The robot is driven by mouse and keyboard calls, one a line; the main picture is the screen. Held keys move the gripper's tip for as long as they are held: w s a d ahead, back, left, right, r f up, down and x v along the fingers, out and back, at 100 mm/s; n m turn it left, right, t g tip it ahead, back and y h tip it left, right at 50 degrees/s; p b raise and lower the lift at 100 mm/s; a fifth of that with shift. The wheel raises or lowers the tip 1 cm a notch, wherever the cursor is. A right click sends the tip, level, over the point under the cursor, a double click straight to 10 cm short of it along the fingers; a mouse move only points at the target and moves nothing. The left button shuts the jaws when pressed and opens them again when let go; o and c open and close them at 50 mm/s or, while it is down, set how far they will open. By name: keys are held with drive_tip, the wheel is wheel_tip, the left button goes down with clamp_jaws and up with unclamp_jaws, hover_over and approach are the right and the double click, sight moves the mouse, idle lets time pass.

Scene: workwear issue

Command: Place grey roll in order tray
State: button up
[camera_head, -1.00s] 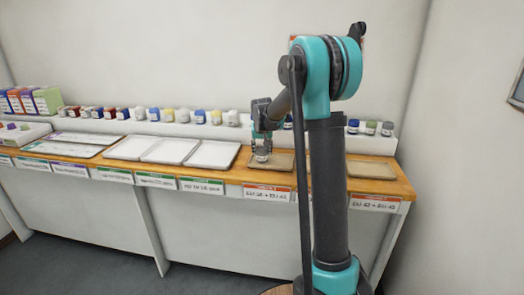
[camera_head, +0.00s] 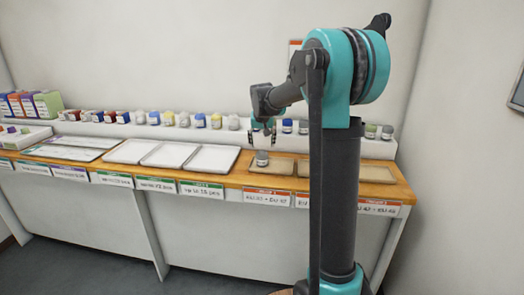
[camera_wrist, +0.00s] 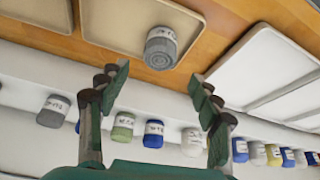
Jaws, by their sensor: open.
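The grey roll (camera_head: 262,158) stands upright in a tan tray (camera_head: 276,169) on the wooden counter, to the right of the white trays. In the wrist view the grey roll (camera_wrist: 160,48) with its white label sits near the edge of the tan tray (camera_wrist: 112,18). My gripper (camera_head: 262,139) is above the roll, apart from it. In the wrist view my gripper (camera_wrist: 163,82) has its fingers spread wide with nothing between them.
White trays (camera_head: 212,159) lie left of the tan one. Another tan tray (camera_head: 358,172) is to the right, partly behind my arm. A raised white shelf (camera_head: 180,124) along the back holds several coloured rolls. Coloured boxes (camera_head: 47,103) stand at the far left.

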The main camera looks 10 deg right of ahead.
drive_tip(key=s+d+f, duration=0.1)
drive_tip(key=s+f, duration=0.4)
drive_tip(key=s, duration=0.7)
drive_tip(key=s+d+f+n, duration=0.1)
drive_tip(key=s+f, duration=0.5)
drive_tip(key=s, duration=0.7)
drive_tip(key=s+d+f, duration=0.2)
drive_tip(key=s+f, duration=0.4)
drive_tip(key=s, duration=0.7)
drive_tip(key=shift+s+d+n+g+y, duration=0.25)
drive_tip(key=shift+n+g+y, duration=0.05)
